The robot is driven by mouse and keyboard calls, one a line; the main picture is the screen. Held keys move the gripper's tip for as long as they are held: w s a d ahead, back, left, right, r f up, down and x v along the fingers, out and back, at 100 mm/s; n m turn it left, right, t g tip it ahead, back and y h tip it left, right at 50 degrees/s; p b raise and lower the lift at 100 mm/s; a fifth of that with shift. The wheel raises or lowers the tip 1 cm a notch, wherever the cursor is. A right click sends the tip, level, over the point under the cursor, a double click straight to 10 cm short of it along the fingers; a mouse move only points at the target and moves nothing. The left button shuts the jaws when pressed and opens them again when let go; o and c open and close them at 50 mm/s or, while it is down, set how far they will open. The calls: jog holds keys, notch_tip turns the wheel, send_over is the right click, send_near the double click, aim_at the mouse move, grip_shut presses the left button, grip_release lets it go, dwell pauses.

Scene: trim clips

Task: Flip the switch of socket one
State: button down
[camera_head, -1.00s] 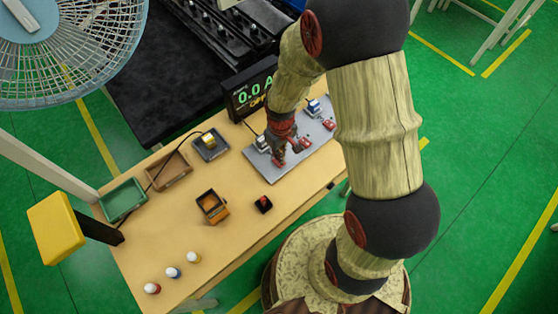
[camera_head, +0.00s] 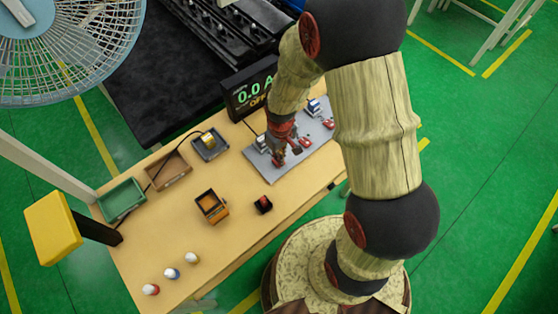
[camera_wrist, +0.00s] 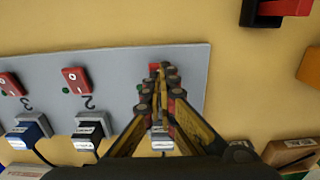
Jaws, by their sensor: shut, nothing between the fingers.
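A grey socket panel (camera_head: 318,137) lies on the wooden table, and it also shows in the wrist view (camera_wrist: 110,60). In the wrist view it carries red rocker switches beside the numbers 3 (camera_wrist: 12,84) and 2 (camera_wrist: 76,80), each with a plug below. My gripper (camera_wrist: 162,76) is shut and empty over the end station of the panel, past number 2. A red bit of that station's switch (camera_wrist: 153,68) shows behind the fingertips; the rest is hidden, as is any number there. In the head view my gripper (camera_head: 279,160) is low over the panel's left end. Contact cannot be told.
A display (camera_head: 250,89) behind the panel reads 0.0 A and OFF. A small black-and-red box (camera_head: 263,204), an orange box (camera_head: 211,206), a green tray (camera_head: 122,201) and a brown tray (camera_head: 168,171) stand left of it. A fan (camera_head: 65,45) stands at upper left.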

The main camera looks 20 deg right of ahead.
jog(key=shift+f+b, duration=0.45)
jog(key=shift+f, duration=0.3)
dwell(0.3)
jog(key=shift+r+p, duration=2.6)
jog(key=shift+r, duration=0.95)
jog(key=shift+s, duration=0.1)
jog(key=s+r+m+t+b, duration=0.1)
jog(key=s+r+t+b, duration=0.1)
jog(key=s+r+b, duration=0.4)
jog(key=s+r+m+t+b, duration=0.2)
jog(key=s+r+b, duration=0.4)
jog(key=r, duration=0.8)
jog(key=shift+s+r+m+t+b, duration=0.3)
jog(key=shift+s+r+t+b, duration=0.1)
jog(key=shift+s+t, duration=0.5)
